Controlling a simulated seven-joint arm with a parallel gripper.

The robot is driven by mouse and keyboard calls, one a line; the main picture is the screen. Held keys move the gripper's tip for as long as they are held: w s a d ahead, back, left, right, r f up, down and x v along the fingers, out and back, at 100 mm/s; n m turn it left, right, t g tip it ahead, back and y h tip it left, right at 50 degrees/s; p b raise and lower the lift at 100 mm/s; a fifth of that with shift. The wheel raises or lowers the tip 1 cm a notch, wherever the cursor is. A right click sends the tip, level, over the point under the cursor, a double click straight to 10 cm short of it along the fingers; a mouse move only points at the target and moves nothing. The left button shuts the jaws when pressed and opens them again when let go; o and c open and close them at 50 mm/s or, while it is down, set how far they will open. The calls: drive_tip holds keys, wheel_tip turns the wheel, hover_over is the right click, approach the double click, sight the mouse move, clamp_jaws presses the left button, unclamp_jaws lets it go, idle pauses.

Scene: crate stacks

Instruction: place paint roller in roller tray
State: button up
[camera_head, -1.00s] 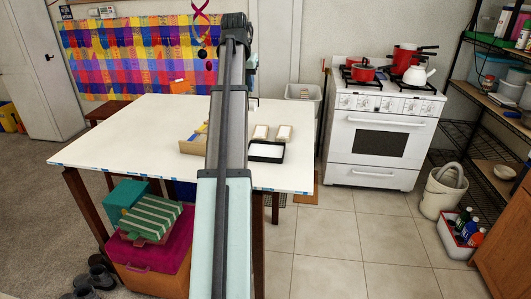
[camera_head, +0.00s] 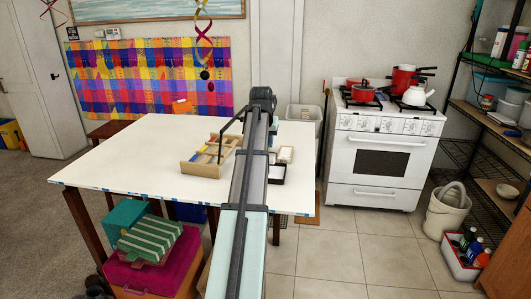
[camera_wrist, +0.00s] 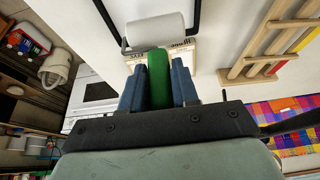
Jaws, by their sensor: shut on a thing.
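In the wrist view my gripper (camera_wrist: 158,82) has its blue fingers closed around the green handle of the paint roller (camera_wrist: 155,30). The roller's white cylinder extends beyond the fingertips. The black rim of the roller tray (camera_wrist: 109,24) shows around the cylinder, so the roller appears over the tray; its height above the tray is unclear. In the head view the tray (camera_head: 278,181) sits on the white table, partly behind my arm.
A wooden divided box (camera_head: 205,170) with coloured items stands left of my arm on the white table (camera_head: 130,165). The table's left side is clear. A stove (camera_head: 385,150) stands beyond on the right.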

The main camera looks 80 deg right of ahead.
drive_tip(key=shift+f, duration=2.05)
drive_tip(key=shift+f, duration=0.15)
drive_tip(key=o, duration=0.9)
drive_tip(key=shift+o, duration=0.2)
drive_tip(key=v, duration=1.2)
